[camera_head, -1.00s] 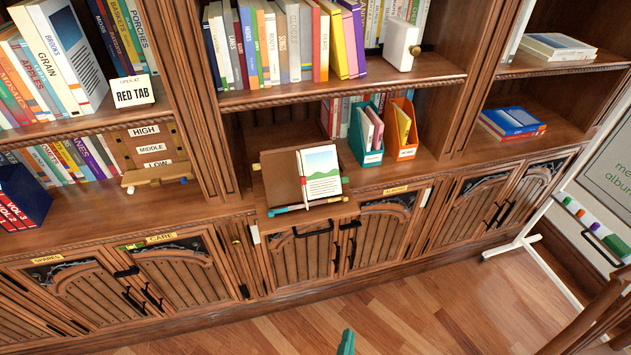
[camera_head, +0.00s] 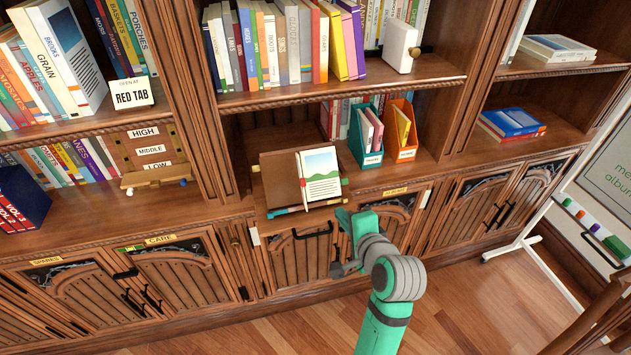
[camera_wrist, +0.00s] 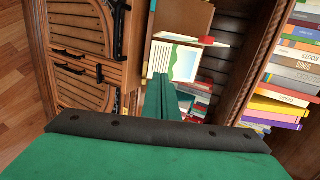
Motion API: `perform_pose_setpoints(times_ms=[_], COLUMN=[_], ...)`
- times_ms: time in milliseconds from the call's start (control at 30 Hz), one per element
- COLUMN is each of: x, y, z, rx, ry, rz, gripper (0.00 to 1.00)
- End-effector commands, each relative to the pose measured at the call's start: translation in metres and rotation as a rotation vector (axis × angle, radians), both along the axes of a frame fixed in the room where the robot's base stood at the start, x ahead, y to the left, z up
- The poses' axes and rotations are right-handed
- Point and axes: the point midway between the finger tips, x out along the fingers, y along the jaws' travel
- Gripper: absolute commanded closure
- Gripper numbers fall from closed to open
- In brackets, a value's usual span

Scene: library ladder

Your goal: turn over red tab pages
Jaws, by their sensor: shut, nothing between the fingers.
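An open book (camera_head: 322,178) rests on a stand on the middle ledge. Its left side is plain brown, its right page shows a green hill picture and text lines. In the wrist view the picture page (camera_wrist: 186,62) and a red tab (camera_wrist: 207,40) lie beyond my fingers. My green gripper (camera_head: 343,215) is just below and right of the book in the head view. In the wrist view its fingers (camera_wrist: 160,78) are shut and overlap the page's near edge; I cannot tell if they touch it.
Teal (camera_head: 366,140) and orange (camera_head: 404,135) file holders stand right of the book. Cupboards with handles (camera_head: 313,231) lie below the ledge. A whiteboard stand (camera_head: 560,240) is at right. The floor in front is clear.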

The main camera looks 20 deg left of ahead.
Motion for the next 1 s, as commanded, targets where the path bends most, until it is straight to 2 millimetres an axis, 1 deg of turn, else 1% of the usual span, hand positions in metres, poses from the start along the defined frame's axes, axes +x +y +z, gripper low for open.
perform_pose_setpoints(times_ms=[33, 200, 333, 400, 500, 600, 733, 1000], x=[0.006, 0.01, 0.008, 0.006, 0.005, 0.005, 0.01, 0.037], y=[0.0, 0.0, -0.003, -0.004, -0.006, -0.006, 0.0, 0.028], z=[0.019, 0.065, 0.091, 0.1, 0.109, 0.111, 0.105, 0.078], rx=[0.002, -0.002, -0.019, -0.028, -0.037, -0.042, -0.042, -0.042], ry=[0.012, 0.089, 0.139, 0.159, 0.178, 0.187, 0.191, 0.193], rz=[0.014, 0.056, 0.072, 0.075, 0.078, 0.079, 0.08, 0.081], gripper=[1.0, 1.0, 1.0, 1.0, 1.0, 1.0, 1.0, 1.0])
